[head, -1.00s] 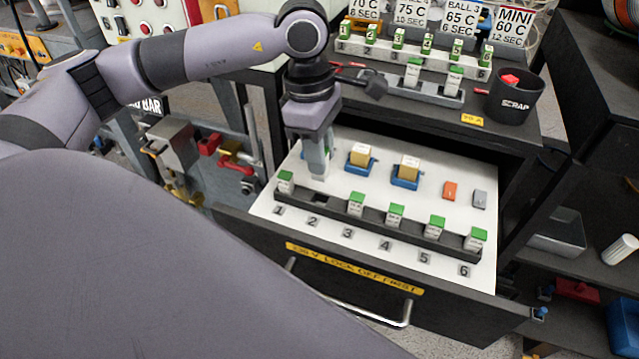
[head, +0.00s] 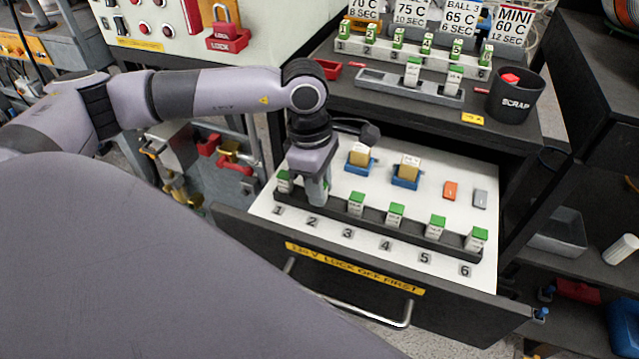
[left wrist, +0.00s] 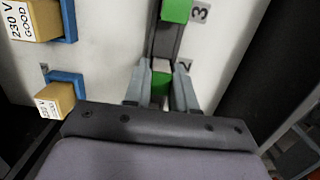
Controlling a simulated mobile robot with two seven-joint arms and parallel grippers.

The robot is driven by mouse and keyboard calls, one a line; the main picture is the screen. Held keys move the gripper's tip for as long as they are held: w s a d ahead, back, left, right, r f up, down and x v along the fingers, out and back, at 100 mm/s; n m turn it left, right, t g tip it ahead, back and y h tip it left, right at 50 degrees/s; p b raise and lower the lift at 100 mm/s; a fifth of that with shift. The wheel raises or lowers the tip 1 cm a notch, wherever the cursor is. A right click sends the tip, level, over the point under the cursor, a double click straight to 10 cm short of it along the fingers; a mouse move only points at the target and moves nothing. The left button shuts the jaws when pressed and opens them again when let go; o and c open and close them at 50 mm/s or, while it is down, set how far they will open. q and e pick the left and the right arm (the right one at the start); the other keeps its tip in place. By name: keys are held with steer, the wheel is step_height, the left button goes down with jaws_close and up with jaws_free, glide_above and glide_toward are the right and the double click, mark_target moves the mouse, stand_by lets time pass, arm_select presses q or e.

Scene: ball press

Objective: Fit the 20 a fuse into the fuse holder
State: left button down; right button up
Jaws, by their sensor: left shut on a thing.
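The fuse holder is a dark rail (head: 377,214) in the open drawer, with several green-topped fuses standing along it above the numbers 1 to 6. My left gripper (head: 318,196) is shut on a green-topped fuse (left wrist: 160,86), at position 2 between the fuses at 1 and 3. In the left wrist view the gripper (left wrist: 160,92) has one finger on each side of that fuse, in line with the rail (left wrist: 167,42). The fuse's lower end is hidden, so I cannot tell how deep it sits. Its rating is not readable. My right gripper is not in view.
Two tan blocks in blue holders (head: 405,183), an orange piece (head: 450,190) and a grey piece (head: 479,198) lie behind the rail. A grey rack (head: 389,88) with two fuses and a black scrap cup (head: 514,98) stand on the bench above.

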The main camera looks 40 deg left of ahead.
arm_select(q)
steer(key=c, duration=0.9)
jaws_free()
steer(key=shift+r, duration=0.1)
steer(key=shift+r+p, duration=0.25)
steer(key=shift+p, duration=0.2)
steer(key=r, duration=0.4)
steer(key=a+r, duration=0.1)
steer(key=r, duration=0.6)
steer(key=shift+s+a+r, duration=0.15)
steer(key=shift+a+r, duration=0.05)
steer(key=shift+r, duration=0.1)
